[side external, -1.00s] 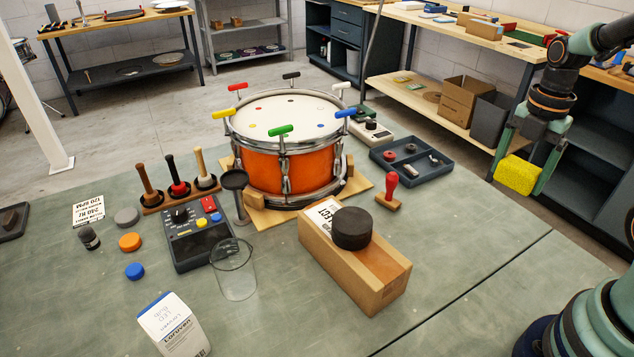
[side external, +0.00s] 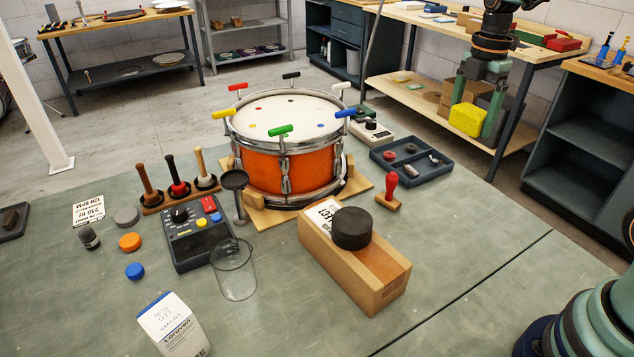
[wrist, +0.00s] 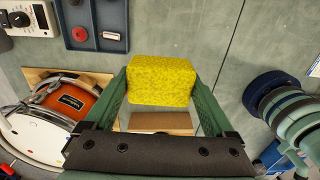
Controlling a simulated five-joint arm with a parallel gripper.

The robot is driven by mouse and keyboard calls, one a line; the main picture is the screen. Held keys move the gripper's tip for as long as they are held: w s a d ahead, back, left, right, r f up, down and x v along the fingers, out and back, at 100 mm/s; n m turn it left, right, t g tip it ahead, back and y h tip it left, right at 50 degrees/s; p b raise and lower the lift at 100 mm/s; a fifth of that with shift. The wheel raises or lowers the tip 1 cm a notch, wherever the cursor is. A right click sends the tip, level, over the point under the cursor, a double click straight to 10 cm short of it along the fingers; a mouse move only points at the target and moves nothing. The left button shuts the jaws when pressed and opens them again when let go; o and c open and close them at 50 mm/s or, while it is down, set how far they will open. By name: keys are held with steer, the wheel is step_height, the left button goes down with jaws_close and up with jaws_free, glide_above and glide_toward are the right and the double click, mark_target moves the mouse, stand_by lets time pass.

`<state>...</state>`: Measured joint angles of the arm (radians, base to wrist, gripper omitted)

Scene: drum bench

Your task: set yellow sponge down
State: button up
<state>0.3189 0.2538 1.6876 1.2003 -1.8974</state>
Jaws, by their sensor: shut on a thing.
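The yellow sponge (side external: 467,120) is held between the green fingers of my gripper (side external: 471,112), up in the air at the upper right of the side view. In the wrist view the sponge (wrist: 161,80) sits between the fingertips (wrist: 160,88), with grey-green bench top showing around it. My gripper is shut on the sponge, and nothing touches the sponge from below as far as I can see.
The orange drum (side external: 285,165) with coloured T-handles stands mid-bench. A dark tray (side external: 411,160) and a red-handled stamp (side external: 389,188) are right of it. The bench right of the box is clear.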

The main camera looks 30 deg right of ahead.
mark_target(441, 202)
steer(key=shift+w+f, duration=0.2)
steer(key=shift+w, duration=0.15)
step_height(441, 202, down, 20)
steer(key=shift+r, duration=0.1)
stand_by(0.4)
steer(key=o, duration=1)
